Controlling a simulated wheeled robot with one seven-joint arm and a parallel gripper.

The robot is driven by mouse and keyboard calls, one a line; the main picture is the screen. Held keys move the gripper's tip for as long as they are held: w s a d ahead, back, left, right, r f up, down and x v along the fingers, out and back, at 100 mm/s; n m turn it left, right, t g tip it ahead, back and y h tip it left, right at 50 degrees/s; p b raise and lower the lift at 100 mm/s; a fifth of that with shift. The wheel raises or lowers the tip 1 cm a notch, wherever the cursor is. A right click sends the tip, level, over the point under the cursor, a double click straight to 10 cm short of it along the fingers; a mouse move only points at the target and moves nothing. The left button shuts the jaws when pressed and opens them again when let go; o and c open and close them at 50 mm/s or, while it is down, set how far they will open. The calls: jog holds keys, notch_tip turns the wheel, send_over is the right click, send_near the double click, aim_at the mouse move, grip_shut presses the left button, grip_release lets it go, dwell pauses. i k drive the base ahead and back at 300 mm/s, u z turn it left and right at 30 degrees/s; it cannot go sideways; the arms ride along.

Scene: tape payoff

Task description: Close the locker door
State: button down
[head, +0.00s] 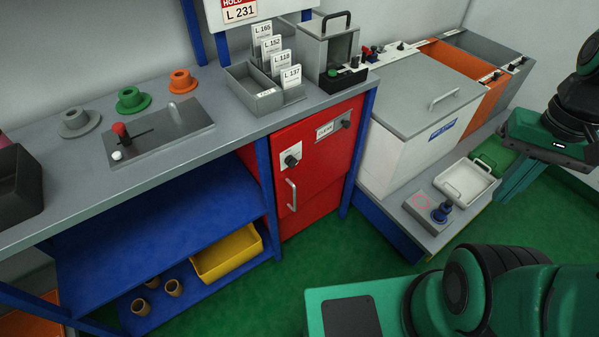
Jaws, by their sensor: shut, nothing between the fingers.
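The red locker (322,165) stands under the right end of the workbench, between blue legs. Its red front carries a dark round knob (291,161), a small label plate, a grey fitting (346,124) at the upper right and a pale vertical bar handle (291,194) at the lower left. No clear opening into the locker shows. I cannot tell whether the door is flush or slightly ajar. Parts of my green and black arm show at the right edge and lower right, well apart from the locker. My gripper's fingers are not in view.
The grey workbench (80,205) holds coloured flanged pieces, a card holder (260,95) and a lidded box. A white bin (420,105) and a low platform with a white tray (466,181) stand right of the locker. Green floor (330,245) before the locker is clear.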

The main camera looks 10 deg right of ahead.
aim_at(323, 155)
jog(key=z, duration=2.4)
jog(key=k, duration=1.1)
jog(key=u, duration=2.2)
